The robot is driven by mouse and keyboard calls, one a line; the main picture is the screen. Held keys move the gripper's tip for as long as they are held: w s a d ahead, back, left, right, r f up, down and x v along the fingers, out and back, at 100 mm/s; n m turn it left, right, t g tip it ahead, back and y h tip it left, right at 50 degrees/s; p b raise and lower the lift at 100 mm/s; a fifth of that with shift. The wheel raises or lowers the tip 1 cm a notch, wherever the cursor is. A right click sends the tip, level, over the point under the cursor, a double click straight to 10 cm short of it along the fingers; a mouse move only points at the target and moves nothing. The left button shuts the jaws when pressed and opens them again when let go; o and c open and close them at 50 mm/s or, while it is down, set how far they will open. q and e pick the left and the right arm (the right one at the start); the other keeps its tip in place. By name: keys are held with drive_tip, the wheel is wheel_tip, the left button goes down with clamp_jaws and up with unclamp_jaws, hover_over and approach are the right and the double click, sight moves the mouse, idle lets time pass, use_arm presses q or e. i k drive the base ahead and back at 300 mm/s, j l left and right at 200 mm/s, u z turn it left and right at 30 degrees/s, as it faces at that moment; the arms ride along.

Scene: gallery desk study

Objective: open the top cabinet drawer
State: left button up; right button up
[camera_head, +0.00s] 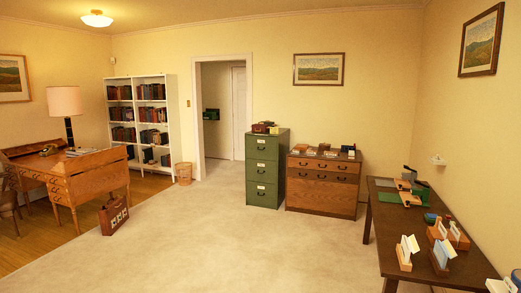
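A green filing cabinet (281,170) stands against the back wall, right of the doorway. Its front carries a stack of drawers with small labels and handles. The top drawer (262,140) looks shut. Several small objects (262,128) sit on the cabinet's top. A wooden chest (321,193) with drawers stands close on its right, also looking shut. Neither of my grippers shows in the head view, and the cabinet is across the room.
A wide stretch of bare carpet (215,240) lies before the cabinet. A dark table (445,270) with card holders is at right. A wooden desk (95,185), a case (114,216) on the floor, a bookshelf (168,120) and a waste bin (184,174) are at left.

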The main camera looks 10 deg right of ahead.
sight(264, 148)
drive_tip(key=i+l+z, duration=0.25)
drive_tip(key=i, duration=0.2)
drive_tip(key=i+z, duration=0.2)
drive_tip(key=i, duration=0.25)
drive_tip(key=i+z, duration=0.2)
drive_tip(key=i, duration=3.15)
drive_tip(key=i+u, duration=0.1)
drive_tip(key=i, duration=1.2)
drive_tip(key=i+l, duration=0.15)
drive_tip(key=i, duration=1.2)
drive_tip(key=j+u, duration=0.05)
